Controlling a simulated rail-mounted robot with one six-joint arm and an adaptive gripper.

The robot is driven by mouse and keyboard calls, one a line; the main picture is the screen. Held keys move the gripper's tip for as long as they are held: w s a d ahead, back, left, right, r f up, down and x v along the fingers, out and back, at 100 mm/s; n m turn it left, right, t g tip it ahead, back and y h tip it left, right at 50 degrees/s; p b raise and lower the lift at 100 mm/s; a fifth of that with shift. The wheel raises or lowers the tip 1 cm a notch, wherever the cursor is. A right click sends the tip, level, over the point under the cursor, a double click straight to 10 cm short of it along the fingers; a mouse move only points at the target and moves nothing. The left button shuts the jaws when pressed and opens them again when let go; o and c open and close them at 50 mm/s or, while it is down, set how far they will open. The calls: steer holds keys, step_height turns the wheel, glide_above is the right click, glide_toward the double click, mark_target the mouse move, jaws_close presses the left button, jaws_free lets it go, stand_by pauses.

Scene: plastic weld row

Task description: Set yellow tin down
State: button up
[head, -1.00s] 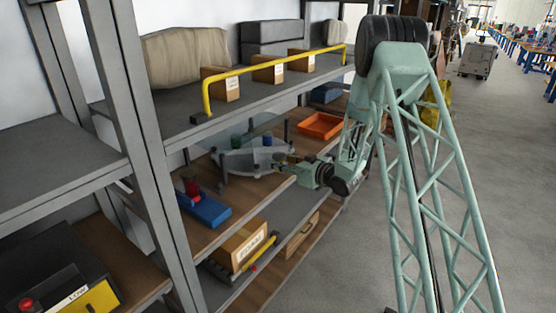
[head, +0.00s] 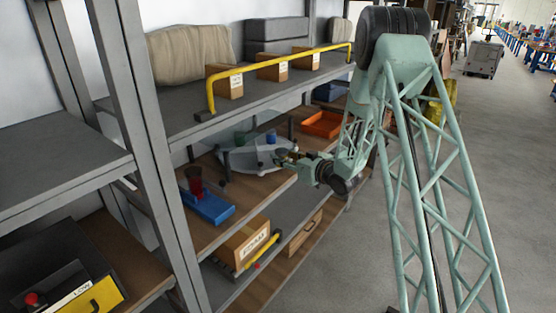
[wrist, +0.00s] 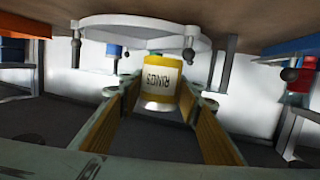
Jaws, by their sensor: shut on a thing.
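The yellow tin (wrist: 160,84), with a pale band lettered "RINGS" and a whitish end, sits between the fingers of my gripper (wrist: 158,105). The wrist picture is upside down, so the lettering appears inverted. In the head view my gripper (head: 288,160) is at the front right edge of a round pale stand (head: 250,160), and the tin shows only as a small light spot. The stand's disc also shows in the wrist view (wrist: 140,22), overlapping the tin's far end. I cannot tell whether tin and disc touch.
A green tin (head: 240,138) and a blue tin (head: 271,137) stand on the disc. Posts with dark ball tops rise around the stand. A blue tray (head: 208,208) with a red cup (head: 195,182) lies left, an orange tray (head: 322,124) right. A yellow rail (head: 280,64) edges the shelf above.

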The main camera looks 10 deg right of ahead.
mark_target(279, 152)
steer(key=shift+a+r, duration=0.3)
steer(key=shift+r, duration=0.15)
steer(key=r+h, duration=0.1)
steer(key=s+r+m+t+h, duration=0.1)
steer(key=r+m+h, duration=0.1)
steer(key=shift+s+a, duration=0.2)
steer(key=shift+a, duration=0.1)
steer(key=s+d+r+m+h, duration=0.1)
steer(key=s+r+m+h, duration=0.2)
steer(key=s+h, duration=0.1)
steer(key=shift+s+d+r+m+t, duration=0.15)
steer(key=shift+s+d+m+t, duration=0.2)
steer(key=shift+s, duration=0.4)
steer(key=shift+d, duration=0.1)
